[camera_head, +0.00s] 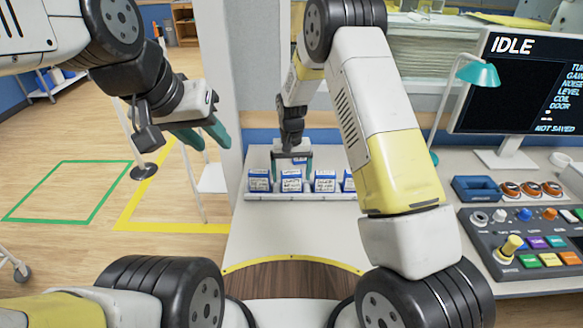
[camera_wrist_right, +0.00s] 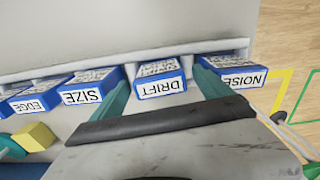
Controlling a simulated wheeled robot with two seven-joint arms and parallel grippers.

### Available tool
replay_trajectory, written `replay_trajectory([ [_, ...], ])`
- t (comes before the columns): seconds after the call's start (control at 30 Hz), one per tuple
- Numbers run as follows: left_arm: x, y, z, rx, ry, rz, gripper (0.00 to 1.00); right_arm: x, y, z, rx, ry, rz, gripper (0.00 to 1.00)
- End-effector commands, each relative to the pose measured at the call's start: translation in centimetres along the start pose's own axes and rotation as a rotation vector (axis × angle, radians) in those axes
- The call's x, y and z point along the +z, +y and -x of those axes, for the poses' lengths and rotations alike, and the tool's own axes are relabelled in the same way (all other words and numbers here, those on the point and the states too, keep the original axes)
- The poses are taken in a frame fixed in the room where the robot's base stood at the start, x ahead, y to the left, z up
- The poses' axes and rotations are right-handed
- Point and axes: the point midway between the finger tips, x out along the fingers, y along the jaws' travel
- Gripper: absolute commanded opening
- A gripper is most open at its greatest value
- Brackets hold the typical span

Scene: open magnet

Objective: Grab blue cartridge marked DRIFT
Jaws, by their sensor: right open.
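The blue cartridge marked DRIFT (camera_wrist_right: 161,80) stands in a row of blue cartridges in the right wrist view, its white label facing the camera. It appears to be the second from the left in the head view (camera_head: 291,183). My right gripper (camera_wrist_right: 163,92) is open, with one teal finger on each side of the DRIFT cartridge. In the head view my right gripper (camera_head: 292,160) is over that cartridge; whether the fingers touch it cannot be told. My left gripper (camera_head: 202,134) hangs empty at the left, away from the row, its teal fingers apart.
The NOISE cartridge (camera_wrist_right: 240,80) and SIZE cartridge (camera_wrist_right: 92,88) stand close on either side, with EDGE (camera_wrist_right: 36,100) beyond. The pale rack (camera_head: 300,196) holds the row at the counter's back. A control panel (camera_head: 530,240) and a monitor reading IDLE (camera_head: 515,85) are at the right.

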Motion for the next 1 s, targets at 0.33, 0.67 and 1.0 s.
replay_trajectory([
  [0.33, 0.0, 0.0, 0.0, 0.0, 0.0, 0.0, 0.36, 0.0, 0.0, -0.1, 0.0, 0.002, 0.0, 0.62],
  [0.67, 0.0, 0.0, 0.0, 0.0, 0.0, 0.0, 0.36, 0.0, 0.0, 0.0, 0.0, 0.002, 0.0, 0.2],
  [1.0, 0.0, 0.0, 0.0, 0.0, 0.0, 0.0, 0.36, -0.2, 0.0, 3.3, -0.002, 0.006, 0.001, 0.2],
])
